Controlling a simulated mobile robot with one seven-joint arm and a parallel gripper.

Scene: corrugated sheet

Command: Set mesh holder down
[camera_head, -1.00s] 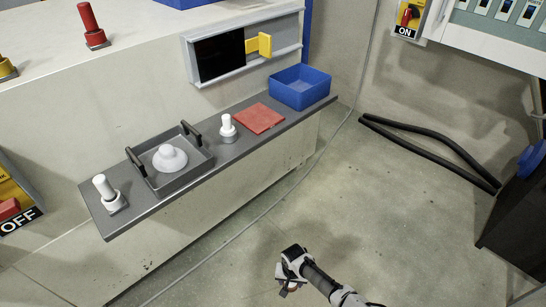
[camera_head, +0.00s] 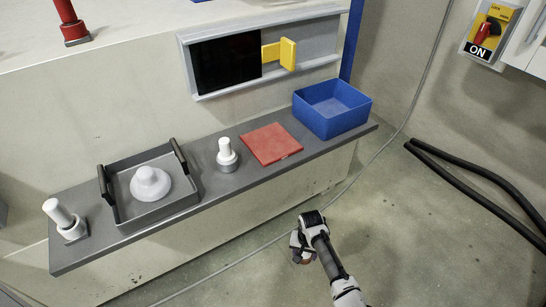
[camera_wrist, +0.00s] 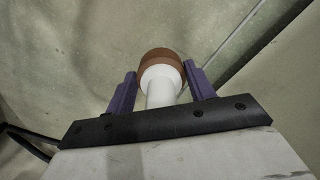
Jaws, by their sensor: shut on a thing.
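My gripper (camera_wrist: 161,84) is shut on a white-handled holder with a round brown end (camera_wrist: 161,56), which I take to be the mesh holder. The two purple fingers flank its white handle in the wrist view. In the head view my gripper (camera_head: 305,249) is low in front of the grey shelf (camera_head: 215,192), over the floor and apart from the shelf. There the held thing is mostly hidden by my gripper; only a small brownish part shows. A mesh cannot be made out.
On the shelf are a white-handled piece (camera_head: 65,221) at the left, a grey tray (camera_head: 160,209) with a white knobbed dome (camera_head: 150,183), another white-handled piece (camera_head: 226,155), a flat red plate (camera_head: 271,144) and a blue bin (camera_head: 334,109). Black hoses (camera_head: 480,190) lie on the floor.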

